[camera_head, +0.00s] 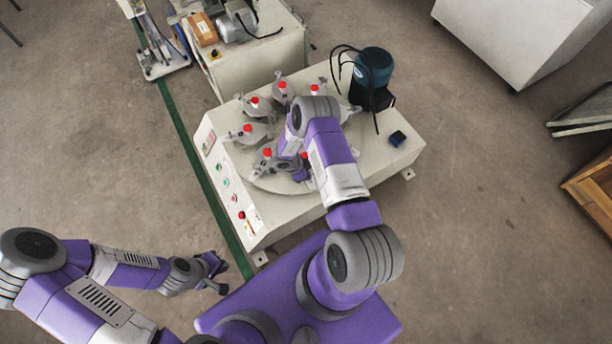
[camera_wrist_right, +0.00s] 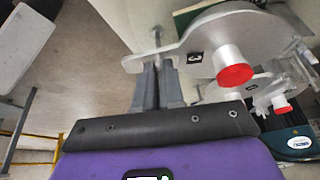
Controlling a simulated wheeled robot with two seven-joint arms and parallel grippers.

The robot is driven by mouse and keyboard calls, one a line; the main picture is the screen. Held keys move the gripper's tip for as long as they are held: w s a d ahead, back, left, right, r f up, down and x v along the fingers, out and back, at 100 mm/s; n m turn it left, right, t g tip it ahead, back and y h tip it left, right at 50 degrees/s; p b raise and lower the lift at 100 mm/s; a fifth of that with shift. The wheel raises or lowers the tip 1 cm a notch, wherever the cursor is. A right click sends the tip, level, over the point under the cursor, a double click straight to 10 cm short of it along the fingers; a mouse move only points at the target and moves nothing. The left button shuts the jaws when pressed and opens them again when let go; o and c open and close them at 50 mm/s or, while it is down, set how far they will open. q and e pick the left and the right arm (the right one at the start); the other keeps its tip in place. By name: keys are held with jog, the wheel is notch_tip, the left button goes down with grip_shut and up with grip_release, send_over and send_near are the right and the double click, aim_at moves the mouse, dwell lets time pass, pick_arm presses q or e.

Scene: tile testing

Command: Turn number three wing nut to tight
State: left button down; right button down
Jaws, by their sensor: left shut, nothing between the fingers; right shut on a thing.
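The tile tester is a pale machine (camera_head: 225,175) with a ring of grey clamp stations, each topped by a red cap. In the right wrist view, my right gripper (camera_wrist_right: 160,68) is shut on the wing nut, whose body is mostly hidden between the fingers. A thin threaded rod (camera_wrist_right: 157,38) stands just beyond the fingertips. The grey clamp arm (camera_wrist_right: 205,40) beside it carries a small dark number plate (camera_wrist_right: 194,58), too small to read surely. In the head view my right arm hides most of this station. My left gripper (camera_head: 220,275) is shut and empty, away from the machine.
A red cap (camera_wrist_right: 235,75) on a white post stands right of my right fingers, with another station behind it. A teal motor (camera_head: 373,67) with black cables sits at the machine's back right. Open floor (camera_head: 480,230) lies to the right.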

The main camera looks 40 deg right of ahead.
dwell(0.4)
jog(key=c, duration=1.2)
grip_release()
jog(key=shift+c, duration=0.2)
jog(key=p+v, duration=0.2)
jog(key=v, duration=0.5)
jog(key=shift+r+p, duration=0.3)
jog(key=shift+a, duration=0.1)
